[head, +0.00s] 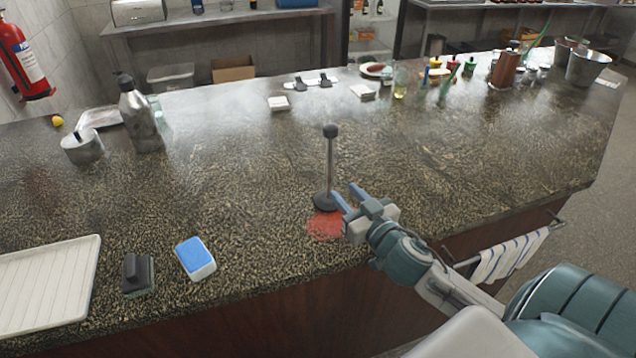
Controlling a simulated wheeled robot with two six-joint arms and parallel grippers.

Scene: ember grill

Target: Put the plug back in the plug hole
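A plug-like piece with a dark round base, a thin upright metal rod (330,168) and a black knob stands on the speckled stone counter. A red patch (322,226) shows on the counter just in front of its base; I cannot tell if it is a stain or marks a hole. No open plug hole is clearly visible. My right gripper (344,190) is just right of the rod, low near the base. Its two blue fingers are apart with nothing seen between them. I cannot tell if it touches the base. My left gripper is out of view.
A blue-and-white sponge (196,258), a dark block-shaped tool (138,275) and a white tray (45,288) lie at the front left. A metal bottle (140,115) and a pot (82,148) stand back left. The counter (440,160) right of the rod is clear.

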